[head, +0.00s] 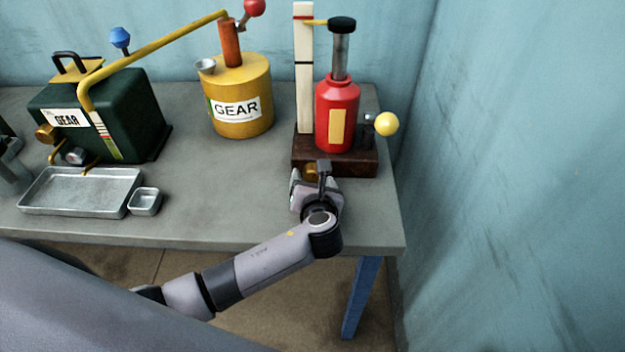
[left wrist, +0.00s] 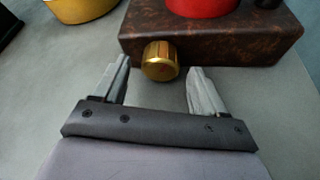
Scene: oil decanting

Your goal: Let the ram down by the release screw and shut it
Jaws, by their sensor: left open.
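The red jack (head: 336,118) stands upright on a dark brown base (head: 352,164) at the right end of the table. Its ram (head: 340,58), a grey rod with a black cap, stands extended, and a yellow pointer reaches from the cap to the red mark high on a white scale post (head: 304,85). The brass release screw (head: 310,172) sticks out of the base's front; it also shows in the left wrist view (left wrist: 160,61). My left gripper (left wrist: 161,82) is open, its fingers either side of the screw and just short of it. My right gripper is not seen.
A yellow knob (head: 386,124) sits on the jack's right side. A yellow GEAR can (head: 238,85) stands left of the jack, and a green GEAR tank (head: 105,115) stands farther left. A metal tray (head: 80,190) and small cup (head: 145,201) lie at the front left. A wall closes the right side.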

